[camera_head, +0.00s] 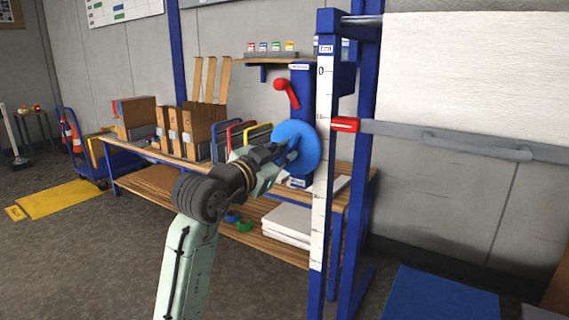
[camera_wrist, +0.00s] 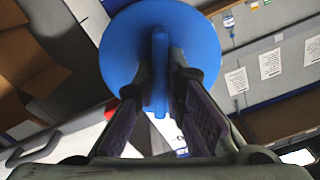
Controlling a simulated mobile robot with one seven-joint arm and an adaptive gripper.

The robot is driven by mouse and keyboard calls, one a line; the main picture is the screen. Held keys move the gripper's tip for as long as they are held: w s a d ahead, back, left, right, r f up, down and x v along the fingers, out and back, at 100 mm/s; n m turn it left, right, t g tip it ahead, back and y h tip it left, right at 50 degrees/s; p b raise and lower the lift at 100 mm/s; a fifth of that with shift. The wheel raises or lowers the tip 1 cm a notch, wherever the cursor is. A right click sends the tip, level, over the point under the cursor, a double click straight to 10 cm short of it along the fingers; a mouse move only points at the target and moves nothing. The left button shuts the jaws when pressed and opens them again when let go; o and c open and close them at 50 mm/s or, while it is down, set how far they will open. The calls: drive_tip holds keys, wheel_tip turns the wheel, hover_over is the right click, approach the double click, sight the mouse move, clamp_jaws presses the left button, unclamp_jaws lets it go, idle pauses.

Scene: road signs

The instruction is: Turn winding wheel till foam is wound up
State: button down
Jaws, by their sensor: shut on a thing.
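The blue round winding wheel (camera_head: 306,138) sits on a blue post beside the upright white scale (camera_head: 321,160). It also shows in the wrist view (camera_wrist: 125,45), with a raised blue grip bar (camera_wrist: 159,70) across its face. My gripper (camera_head: 288,152) reaches the wheel from the left. In the wrist view my gripper (camera_wrist: 162,75) has one finger on each side of the grip bar and is shut on it. The white foam sheet (camera_head: 475,80) hangs at the right above a grey bottom bar (camera_head: 400,133). The bar's red pointer (camera_head: 345,125) stands below the scale's 0 mark.
A red lever (camera_head: 287,92) is on the post above the wheel. The workbench (camera_head: 165,155) behind my arm bears cardboard boxes (camera_head: 205,125) and coloured frames. White sheets (camera_head: 288,224) lie on its lower shelf. A blue mat (camera_head: 440,295) is at the lower right.

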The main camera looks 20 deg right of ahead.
drive_tip(key=m+b, duration=0.2)
drive_tip(key=m, duration=0.2)
drive_tip(key=shift+m, duration=0.3)
drive_tip(key=m+b, duration=0.1)
drive_tip(key=m, duration=0.2)
drive_tip(key=shift+m+b, duration=0.4)
drive_tip(key=m+b, duration=0.1)
drive_tip(key=m, duration=0.3)
drive_tip(key=shift+r, duration=0.15)
drive_tip(key=shift+m+b, duration=0.55)
drive_tip(key=shift+m, duration=1.25)
drive_tip(key=shift+r+m, duration=0.1)
drive_tip(key=shift+m, duration=0.2)
drive_tip(key=c, duration=1.7)
unclamp_jaws()
drive_tip(key=shift+o, duration=0.2)
drive_tip(key=shift+a, duration=0.15)
drive_tip(key=v, duration=1.1)
drive_tip(key=shift+s+a, duration=0.3)
